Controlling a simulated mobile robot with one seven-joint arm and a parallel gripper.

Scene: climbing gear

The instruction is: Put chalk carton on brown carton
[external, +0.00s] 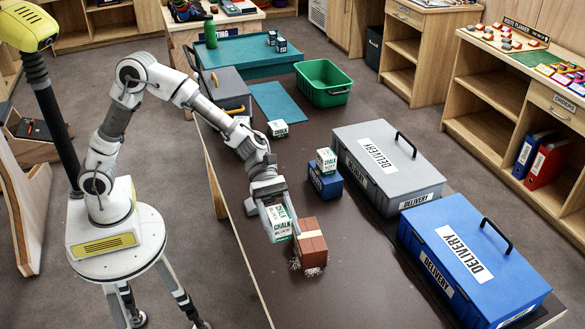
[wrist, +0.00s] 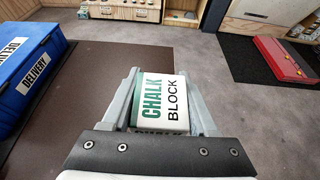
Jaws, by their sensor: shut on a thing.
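My gripper (external: 277,217) is shut on a white and green chalk carton (external: 281,223). In the wrist view the carton (wrist: 162,100) sits between the two grey fingers (wrist: 163,103), its lettered face towards the camera. The brown carton (external: 314,243) stands on the dark table, with a pale band around it. In the external view it is just right of the held carton, whose edge meets it in the picture. I cannot tell whether the two touch or how high the held carton is. The brown carton does not show in the wrist view.
Grey (external: 390,165) and blue (external: 472,265) delivery boxes line the table's right side. Another chalk carton (external: 326,160) stands on a small blue carton (external: 325,184). More chalk cartons (external: 278,128), a green tub (external: 323,88) and a teal mat (external: 276,103) lie farther back. The front table (external: 350,295) is clear.

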